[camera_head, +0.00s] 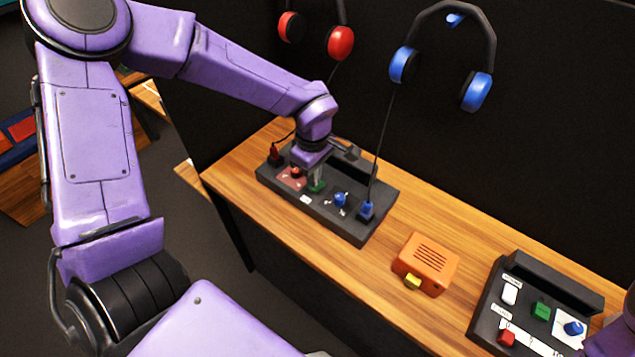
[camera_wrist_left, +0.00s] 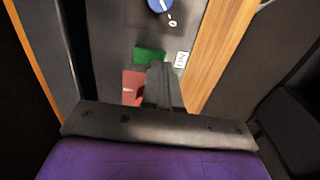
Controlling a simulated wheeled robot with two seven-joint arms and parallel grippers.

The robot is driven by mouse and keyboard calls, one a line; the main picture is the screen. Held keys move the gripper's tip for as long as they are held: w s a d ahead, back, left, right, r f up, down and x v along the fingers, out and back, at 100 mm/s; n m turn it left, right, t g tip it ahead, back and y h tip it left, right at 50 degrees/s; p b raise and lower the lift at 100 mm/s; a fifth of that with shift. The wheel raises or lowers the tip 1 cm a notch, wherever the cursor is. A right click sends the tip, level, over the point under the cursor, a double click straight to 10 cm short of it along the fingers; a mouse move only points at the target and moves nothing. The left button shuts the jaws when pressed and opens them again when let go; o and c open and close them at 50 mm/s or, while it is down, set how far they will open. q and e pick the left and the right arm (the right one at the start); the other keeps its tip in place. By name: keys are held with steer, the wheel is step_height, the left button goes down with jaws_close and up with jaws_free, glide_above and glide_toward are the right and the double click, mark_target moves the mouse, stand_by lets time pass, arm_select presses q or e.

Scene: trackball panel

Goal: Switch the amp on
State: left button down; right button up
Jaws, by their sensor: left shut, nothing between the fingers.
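A black panel (camera_head: 345,228), which looks like the amp, lies on the wooden shelf. It bears a red knob on a red patch (camera_head: 290,182), a green switch (camera_head: 317,187), a small white label (camera_head: 306,199) and a blue knob (camera_head: 341,199). My left gripper (camera_head: 317,178) is shut and empty, pointing down right at the green switch and partly hiding it. In the left wrist view the shut fingers (camera_wrist_left: 163,85) are beside the green switch (camera_wrist_left: 149,56) and the white label (camera_wrist_left: 181,59), which seems to read ON. I cannot tell whether they touch or how the switch is set.
Red headphones (camera_head: 340,43) and blue headphones (camera_head: 476,92) hang on the dark wall, with cables down to the panel. An orange box (camera_head: 427,262) and a second control panel (camera_head: 487,308) stand to the right. Bare shelf lies between them.

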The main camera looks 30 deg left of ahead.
arm_select(q)
steer(key=shift+f+b, duration=0.5)
steer(key=shift+f, duration=0.5)
stand_by(0.9)
step_height(320, 180, up, 7)
steer(key=p, duration=0.8)
stand_by(0.3)
